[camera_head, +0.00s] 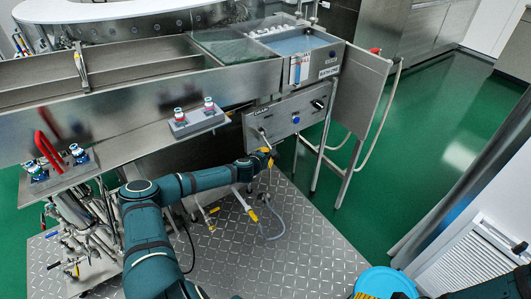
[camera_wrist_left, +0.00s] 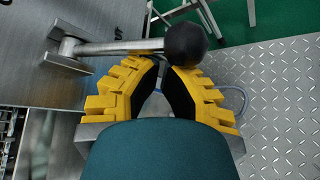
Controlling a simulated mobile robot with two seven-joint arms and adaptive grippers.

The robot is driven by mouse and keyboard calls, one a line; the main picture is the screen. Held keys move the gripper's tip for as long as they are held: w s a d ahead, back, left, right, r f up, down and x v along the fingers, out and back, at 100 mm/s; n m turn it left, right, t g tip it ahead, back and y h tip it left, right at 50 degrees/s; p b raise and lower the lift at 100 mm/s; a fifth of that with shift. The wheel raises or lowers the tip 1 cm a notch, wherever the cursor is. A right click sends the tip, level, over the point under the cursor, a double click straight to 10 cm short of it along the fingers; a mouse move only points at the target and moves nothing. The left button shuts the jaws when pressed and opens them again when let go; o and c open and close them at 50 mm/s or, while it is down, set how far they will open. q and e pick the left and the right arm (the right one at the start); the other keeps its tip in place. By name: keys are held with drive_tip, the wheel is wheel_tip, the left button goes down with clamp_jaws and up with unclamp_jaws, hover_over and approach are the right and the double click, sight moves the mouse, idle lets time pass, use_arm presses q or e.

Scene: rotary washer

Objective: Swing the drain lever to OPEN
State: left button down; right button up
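The drain lever (camera_wrist_left: 122,47) is a grey metal rod in the left wrist view, with a black ball knob (camera_wrist_left: 186,44) at its right end and a pivot block at its left. In the head view the lever is small, by the lower left of the steel control panel (camera_head: 283,121). My left gripper (camera_wrist_left: 165,68) has yellow ribbed fingers with their tips together; it is also at the panel in the head view (camera_head: 268,152). Its tips are close to the rod and partly behind the knob. Contact is unclear. Yellow and black bits at the head view's bottom edge may be my right gripper.
A steel washer trough (camera_head: 130,75) runs along the left and back. A red handle (camera_head: 47,150) and small valves stand on its front. Hoses and pipes lie below, over a diamond-plate floor (camera_head: 310,235). A blue round thing (camera_head: 385,281) is at the bottom.

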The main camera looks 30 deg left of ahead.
sight(270, 148)
use_arm(q)
drive_tip(key=r+p, duration=0.1)
drive_tip(key=r, duration=0.1)
drive_tip(key=d+r+n+g+h+p, duration=0.1)
drive_tip(key=p, duration=0.1)
drive_tip(key=r+n+h+p, duration=0.1)
drive_tip(key=r+p, duration=0.1)
drive_tip(key=shift+s+d+r+g, duration=0.25)
drive_tip(key=shift+d+r+g, duration=0.05)
drive_tip(key=shift+r, duration=0.05)
drive_tip(key=shift+w+a+r+p, duration=0.1)
drive_tip(key=shift+a+r+p, duration=0.1)
drive_tip(key=shift+r, duration=0.55)
drive_tip(key=shift+w+a+r+p, duration=0.1)
drive_tip(key=shift+r+p, duration=0.1)
drive_tip(key=shift+r, duration=0.55)
drive_tip(key=shift+w+r, duration=0.1)
drive_tip(key=shift+r, duration=0.1)
